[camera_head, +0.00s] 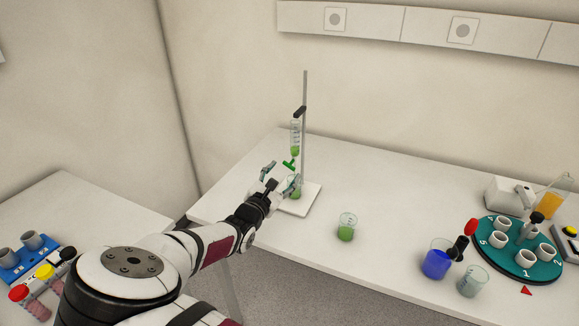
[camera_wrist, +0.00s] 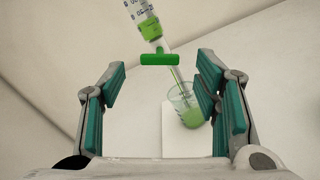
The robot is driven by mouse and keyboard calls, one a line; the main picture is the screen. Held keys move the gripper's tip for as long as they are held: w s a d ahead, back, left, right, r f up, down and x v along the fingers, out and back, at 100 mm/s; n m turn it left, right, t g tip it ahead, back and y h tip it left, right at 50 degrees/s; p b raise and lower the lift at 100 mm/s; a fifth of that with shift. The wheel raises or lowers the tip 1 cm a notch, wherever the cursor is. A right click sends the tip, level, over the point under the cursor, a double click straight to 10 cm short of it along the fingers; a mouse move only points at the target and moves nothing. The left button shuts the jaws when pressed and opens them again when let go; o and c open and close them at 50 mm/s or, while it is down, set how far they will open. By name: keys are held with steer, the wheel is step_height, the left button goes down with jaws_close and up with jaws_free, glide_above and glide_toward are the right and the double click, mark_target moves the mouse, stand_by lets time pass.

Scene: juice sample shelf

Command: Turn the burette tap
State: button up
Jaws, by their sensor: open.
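The burette (camera_head: 295,134) is a clear graduated tube with green liquid, held upright on a stand (camera_head: 304,110) with a white base. Its green tap (camera_head: 288,163) sits at its lower end. In the wrist view the tap (camera_wrist: 160,59) shows as a green crossbar below the burette (camera_wrist: 148,25), ahead of the fingertips and centred between them. A beaker with green liquid (camera_wrist: 187,108) stands under the burette's tip. My gripper (camera_head: 281,176) is open and empty just in front of the tap, and its wide-apart fingers also show in the wrist view (camera_wrist: 157,84). My gripper partly hides the beaker in the head view.
On the white table, a beaker with green liquid (camera_head: 346,228) stands right of the stand. Further right are a blue-filled beaker (camera_head: 436,262), a clear beaker (camera_head: 473,282) and a teal round tray (camera_head: 495,262) of cups. A side table at left holds a blue rack (camera_head: 17,272).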

mark_target(288, 167)
steer(key=shift+x, duration=2.55)
steer(key=c, duration=1.2)
